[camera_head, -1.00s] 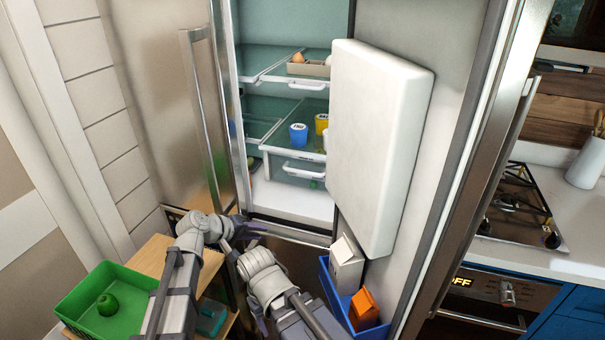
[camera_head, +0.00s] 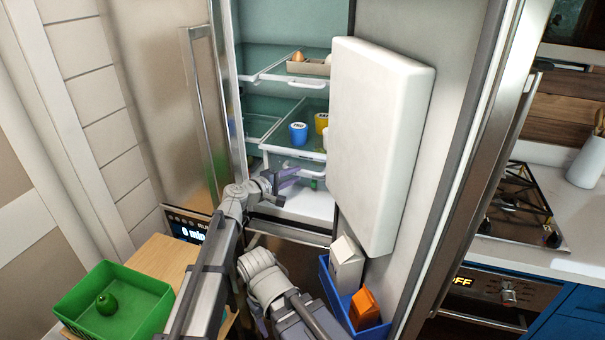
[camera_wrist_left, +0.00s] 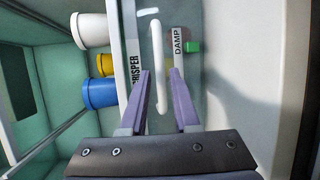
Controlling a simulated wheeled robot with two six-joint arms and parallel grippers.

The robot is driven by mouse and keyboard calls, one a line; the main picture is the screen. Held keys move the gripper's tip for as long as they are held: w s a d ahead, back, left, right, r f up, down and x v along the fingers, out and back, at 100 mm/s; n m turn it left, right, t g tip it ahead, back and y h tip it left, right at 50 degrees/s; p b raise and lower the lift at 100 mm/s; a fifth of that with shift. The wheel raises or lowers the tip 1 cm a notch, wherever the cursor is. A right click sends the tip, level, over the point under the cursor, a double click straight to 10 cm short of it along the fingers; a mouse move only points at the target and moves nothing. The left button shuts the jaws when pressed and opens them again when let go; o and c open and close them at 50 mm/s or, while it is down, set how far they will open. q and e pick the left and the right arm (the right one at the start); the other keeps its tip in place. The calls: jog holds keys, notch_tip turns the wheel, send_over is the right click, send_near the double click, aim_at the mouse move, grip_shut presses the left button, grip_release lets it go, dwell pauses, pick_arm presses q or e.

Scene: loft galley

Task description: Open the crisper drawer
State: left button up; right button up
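The crisper drawer (camera_head: 282,153) is in the lower part of the open fridge, with a clear front and a white bar handle. In the left wrist view the "CRISPER" label (camera_wrist_left: 136,70) and the handle (camera_wrist_left: 155,40) show close up. My left gripper (camera_head: 292,176) is at the drawer front. In the left wrist view its purple fingers (camera_wrist_left: 159,73) are open, and the handle's lower end lies in the gap between them. I cannot tell whether either finger touches it. My right arm shows low in the head view, but its fingertips do not.
Blue (camera_head: 298,133) and yellow (camera_head: 321,122) cups stand above the drawer. The open fridge door's white panel (camera_head: 385,140) is close on the right. A blue bin (camera_head: 370,334) with cartons is below it. A green basket (camera_head: 70,296) sits on a wooden surface at left.

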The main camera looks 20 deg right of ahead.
aim_at(301, 172)
pick_arm(q)
jog(key=x, duration=0.4)
jog(key=shift+w+d+b, duration=0.2)
jog(key=shift+b, duration=0.1)
jog(key=shift+c, duration=0.2)
grip_shut()
jog(key=shift+s, duration=0.1)
dwell(0.8)
